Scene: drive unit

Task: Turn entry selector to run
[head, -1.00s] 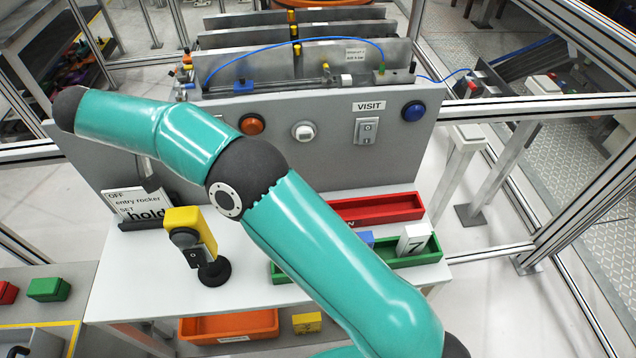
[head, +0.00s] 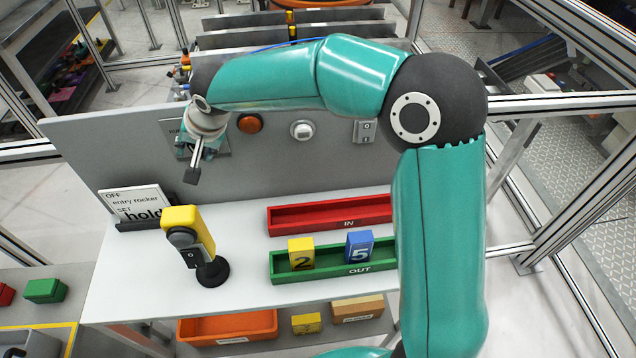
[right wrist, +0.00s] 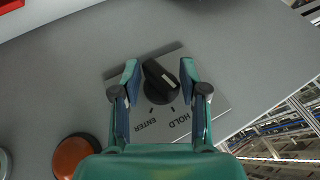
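The entry selector (right wrist: 159,79) is a black knob with a white mark, on a grey plate lettered ENTER and HOLD, in the right wrist view. The white mark is at the knob's lower-right end, on the HOLD side. No run label is readable. My right gripper (right wrist: 159,72) is open, with one fingertip on each side of the knob and small gaps visible. In the head view my right gripper (head: 194,165) is in front of the upright panel and covers most of the selector plate. My left gripper is not in view.
The grey panel (head: 310,165) also carries an orange button (head: 250,123), a white knob (head: 302,130) and a rocker switch (head: 365,131). A sign (head: 135,203), a yellow device (head: 190,228), a red tray (head: 290,220) and a green tray (head: 315,273) with numbered blocks stand on the bench.

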